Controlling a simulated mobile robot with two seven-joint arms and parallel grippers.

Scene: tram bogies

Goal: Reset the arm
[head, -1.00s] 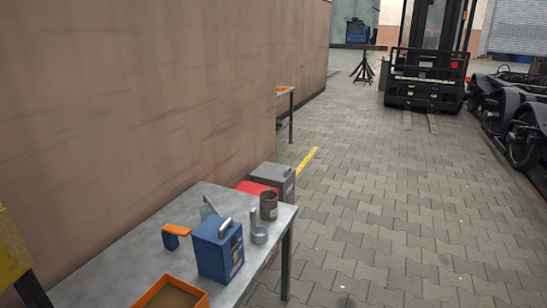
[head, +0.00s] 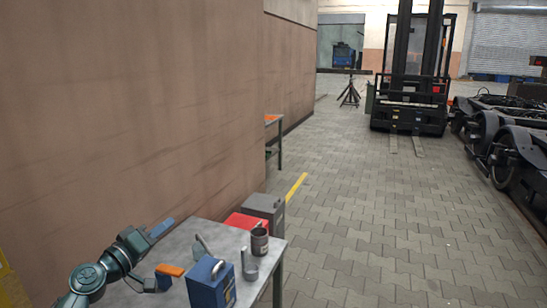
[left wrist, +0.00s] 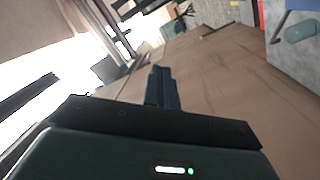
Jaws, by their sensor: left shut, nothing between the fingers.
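My left arm comes in from the lower left in the head view. Its gripper (head: 162,228) is raised over the far left part of the metal table, close to the brown wall. The fingers are shut with nothing between them. In the left wrist view the closed fingers (left wrist: 161,88) point up the picture, toward the brown wall surface. My right gripper is in neither view.
The metal table (head: 205,232) holds a blue box (head: 208,285), an orange-handled tool (head: 170,270), a dark mug (head: 260,241) and a grey holder (head: 250,268). The brown wall (head: 130,110) stands behind. Paved floor (head: 370,220) is clear toward a forklift (head: 408,100).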

